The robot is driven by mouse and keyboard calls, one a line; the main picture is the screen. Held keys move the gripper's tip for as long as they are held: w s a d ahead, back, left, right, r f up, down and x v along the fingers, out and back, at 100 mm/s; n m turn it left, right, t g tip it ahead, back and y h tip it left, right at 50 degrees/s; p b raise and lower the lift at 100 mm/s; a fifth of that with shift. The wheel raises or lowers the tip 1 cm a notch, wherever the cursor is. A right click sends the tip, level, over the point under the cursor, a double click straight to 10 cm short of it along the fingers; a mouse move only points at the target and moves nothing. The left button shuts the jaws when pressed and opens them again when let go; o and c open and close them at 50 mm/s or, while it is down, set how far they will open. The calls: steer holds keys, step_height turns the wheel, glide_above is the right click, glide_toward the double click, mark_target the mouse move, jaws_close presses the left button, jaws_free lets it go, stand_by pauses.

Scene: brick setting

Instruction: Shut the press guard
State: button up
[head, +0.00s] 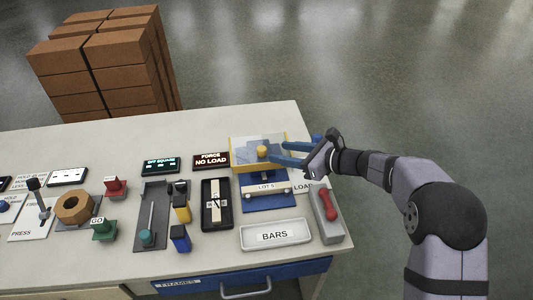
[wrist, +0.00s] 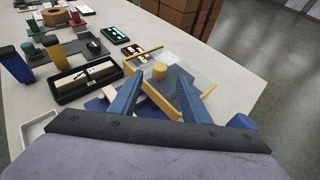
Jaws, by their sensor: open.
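The press guard (head: 243,144) is a clear panel with yellow edges at the back of the blue press (head: 270,204), near the table's right end. It also shows in the wrist view (wrist: 187,61). A round yellow knob (head: 262,151) stands at the guard; in the wrist view the knob (wrist: 159,71) is just ahead of the fingertips, between their lines. My gripper (head: 277,153) comes in from the right with its blue fingers open and empty. In the wrist view my gripper (wrist: 160,80) spreads either side of the knob. I cannot tell whether a finger touches it, nor the guard's exact angle.
A FORCE NO LOAD display (head: 211,160) stands left of the guard. A BARS tray (head: 275,235) lies in front, and a grey block with a red handle (head: 327,208) is at the right. Stacked brown boxes (head: 105,65) stand behind the table.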

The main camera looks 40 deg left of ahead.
mark_target(265, 150)
steer(key=shift+p+x, duration=0.6)
steer(key=shift+x, duration=3.05)
steer(key=shift+d+f, duration=0.1)
jaws_close()
